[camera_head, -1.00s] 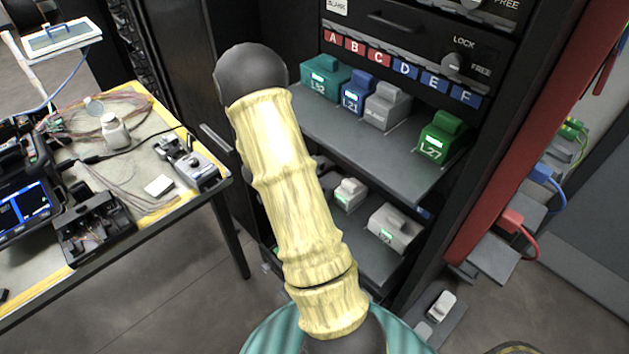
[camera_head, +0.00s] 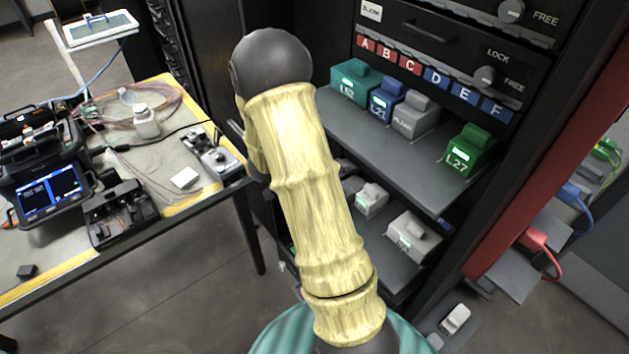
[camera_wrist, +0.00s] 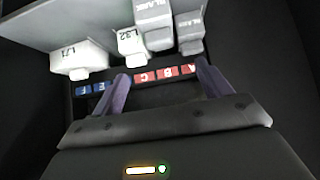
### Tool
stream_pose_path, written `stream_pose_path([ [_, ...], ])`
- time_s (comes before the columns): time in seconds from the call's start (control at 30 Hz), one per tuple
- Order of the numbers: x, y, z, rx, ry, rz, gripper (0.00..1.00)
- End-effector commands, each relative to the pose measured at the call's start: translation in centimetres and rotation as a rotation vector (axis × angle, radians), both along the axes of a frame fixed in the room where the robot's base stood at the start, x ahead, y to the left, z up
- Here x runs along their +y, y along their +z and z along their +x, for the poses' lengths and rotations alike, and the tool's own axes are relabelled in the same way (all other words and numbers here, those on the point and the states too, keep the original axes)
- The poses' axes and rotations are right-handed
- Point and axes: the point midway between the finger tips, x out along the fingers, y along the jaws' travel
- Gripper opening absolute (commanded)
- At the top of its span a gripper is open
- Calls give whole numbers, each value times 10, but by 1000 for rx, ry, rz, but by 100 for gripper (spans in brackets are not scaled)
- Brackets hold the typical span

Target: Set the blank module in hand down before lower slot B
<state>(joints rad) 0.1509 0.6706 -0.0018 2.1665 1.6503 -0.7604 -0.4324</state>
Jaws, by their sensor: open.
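In the wrist view a white blank module (camera_wrist: 154,14) stands before the red label B, between another blank module (camera_wrist: 190,28) by label A and a white module marked L32 (camera_wrist: 131,46). My gripper (camera_wrist: 163,72) is open and empty. Its two purple fingers lie either side of the red labels (camera_wrist: 155,75), with the blank module beyond their tips, apart from them. In the head view my arm hides the gripper and part of the lower shelf (camera_head: 385,262).
A white module (camera_wrist: 80,58) stands near the blue labels (camera_wrist: 95,88). In the head view the upper shelf (camera_head: 400,165) holds several modules, including green L27 (camera_head: 470,150). A red rack post (camera_head: 530,195) stands right, and a work table (camera_head: 60,270) with a splicer (camera_head: 40,185) left.

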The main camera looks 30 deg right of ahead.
Motion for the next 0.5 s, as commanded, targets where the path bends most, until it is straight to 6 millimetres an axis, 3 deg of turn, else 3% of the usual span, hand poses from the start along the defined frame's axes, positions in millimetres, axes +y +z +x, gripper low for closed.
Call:
stream_pose_path([
  [0.17, 9, 8, 11, -33, 82, 25, 77],
  [0.27, 25, 20, 26, -74, 202, 64, 77],
  [0.5, 92, 54, 45, -125, 590, 202, 77],
])
